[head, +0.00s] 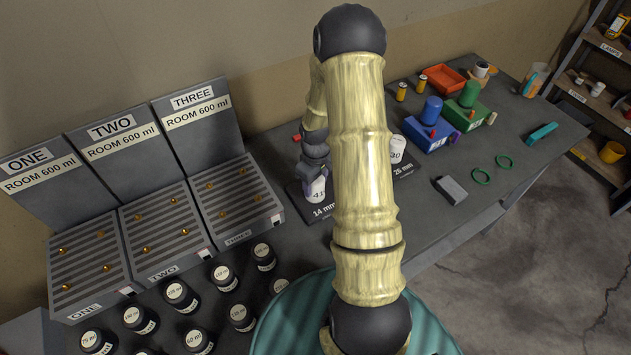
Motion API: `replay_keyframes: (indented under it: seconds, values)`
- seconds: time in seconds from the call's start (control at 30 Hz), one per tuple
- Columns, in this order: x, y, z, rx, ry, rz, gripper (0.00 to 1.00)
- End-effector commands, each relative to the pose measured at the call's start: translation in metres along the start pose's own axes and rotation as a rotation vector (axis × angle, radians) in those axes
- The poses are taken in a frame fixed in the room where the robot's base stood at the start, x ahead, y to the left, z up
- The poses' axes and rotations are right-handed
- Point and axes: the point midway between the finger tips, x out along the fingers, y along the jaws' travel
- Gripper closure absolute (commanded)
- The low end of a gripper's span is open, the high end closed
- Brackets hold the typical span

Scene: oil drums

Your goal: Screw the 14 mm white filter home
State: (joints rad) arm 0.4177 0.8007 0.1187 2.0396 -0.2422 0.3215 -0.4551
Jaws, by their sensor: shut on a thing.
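A white filter (316,191) with a dark number, which looks like 43, stands at the dark plate's label "14 mm" (324,211). My gripper (315,172) is above it with its fingers down around its top, shut on it. The filter looks about upright. Its lower end is too small to tell how it sits on the plate. A second white filter (398,154), marked 30, stands to the right by another size label (403,170). My arm hides the middle of the plate between them.
Three grey racks marked ONE (88,265), TWO (160,230) and THREE (235,200) stand at left, with several dark jars (182,296) in front.

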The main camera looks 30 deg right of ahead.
Motion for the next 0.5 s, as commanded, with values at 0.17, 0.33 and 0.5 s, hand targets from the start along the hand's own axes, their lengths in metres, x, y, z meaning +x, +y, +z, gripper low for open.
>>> replay_keyframes:
  seconds: [0.17,0.33,0.5]
  values:
    - [0.0007,0.0001,-0.0006,0.205,0.004,0.003,0.79]
    - [0.0002,0.0002,-0.0002,0.461,0.007,0.003,0.79]
    - [0.0001,-0.0002,-0.0006,0.55,0.008,0.003,0.79]
